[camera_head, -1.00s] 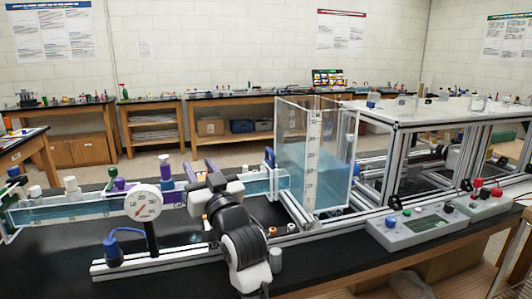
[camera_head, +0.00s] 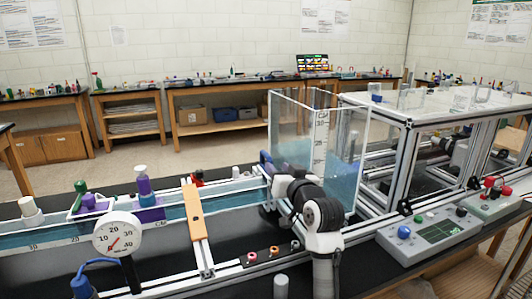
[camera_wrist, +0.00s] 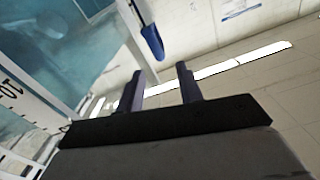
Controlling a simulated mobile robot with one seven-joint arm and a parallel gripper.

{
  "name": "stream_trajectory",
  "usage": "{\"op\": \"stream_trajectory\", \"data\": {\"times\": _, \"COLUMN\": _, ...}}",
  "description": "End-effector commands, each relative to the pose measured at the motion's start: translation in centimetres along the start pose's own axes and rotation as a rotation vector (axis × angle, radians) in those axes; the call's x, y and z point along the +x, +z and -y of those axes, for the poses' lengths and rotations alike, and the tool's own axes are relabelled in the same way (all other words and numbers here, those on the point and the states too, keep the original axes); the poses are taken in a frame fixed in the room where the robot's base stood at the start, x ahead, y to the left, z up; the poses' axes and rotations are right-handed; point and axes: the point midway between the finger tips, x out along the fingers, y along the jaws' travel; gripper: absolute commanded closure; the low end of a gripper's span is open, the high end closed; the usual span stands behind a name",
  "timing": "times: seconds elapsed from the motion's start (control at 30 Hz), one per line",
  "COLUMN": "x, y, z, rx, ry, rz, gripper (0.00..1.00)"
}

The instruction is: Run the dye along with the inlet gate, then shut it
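The inlet gate's blue handle (camera_head: 265,157) shows partly behind my arm, at the channel's right end beside the clear tank (camera_head: 347,188). In the wrist view a blue handle (camera_wrist: 152,42) hangs from a grey rod just ahead of my gripper (camera_wrist: 158,84). My gripper's two fingers are apart with nothing between them. The handle lies beyond the fingertips and appears not to touch them. My fingertips are mostly hidden in the head view.
A round dial gauge (camera_head: 117,235) stands in front of the channel. An orange-topped bar (camera_head: 193,212) crosses it. A control box with a blue knob (camera_head: 428,232) sits right of my arm. Small coloured fittings (camera_head: 273,252) sit on the front rail.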

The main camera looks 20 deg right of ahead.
Motion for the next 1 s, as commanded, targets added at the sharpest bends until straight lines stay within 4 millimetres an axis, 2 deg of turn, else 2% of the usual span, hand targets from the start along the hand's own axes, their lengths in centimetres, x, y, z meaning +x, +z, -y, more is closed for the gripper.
{"op": "stream_trajectory", "data": {"times": 0.03, "x": 1.3, "y": -0.3, "z": 0.2, "rx": 0.0, "ry": -0.002, "rz": 0.005, "gripper": 0.64}}
{"op": "stream_trajectory", "data": {"times": 0.2, "x": 4.9, "y": -0.3, "z": 0.2, "rx": 0.001, "ry": -0.001, "rz": 0.004, "gripper": 0.64}}
{"op": "stream_trajectory", "data": {"times": 0.4, "x": 7.9, "y": -0.2, "z": 0.1, "rx": 0.0, "ry": -0.001, "rz": 0.002, "gripper": 0.64}}
{"op": "stream_trajectory", "data": {"times": 0.6, "x": 9.2, "y": 0.0, "z": 0.1, "rx": -0.001, "ry": -0.001, "rz": 0.002, "gripper": 0.64}}
{"op": "stream_trajectory", "data": {"times": 0.87, "x": 9.2, "y": 0.1, "z": 0.1, "rx": -0.001, "ry": 0.0, "rz": 0.001, "gripper": 0.64}}
{"op": "stream_trajectory", "data": {"times": 1.0, "x": 9.2, "y": 0.1, "z": 0.1, "rx": -0.001, "ry": 0.0, "rz": 0.001, "gripper": 0.81}}
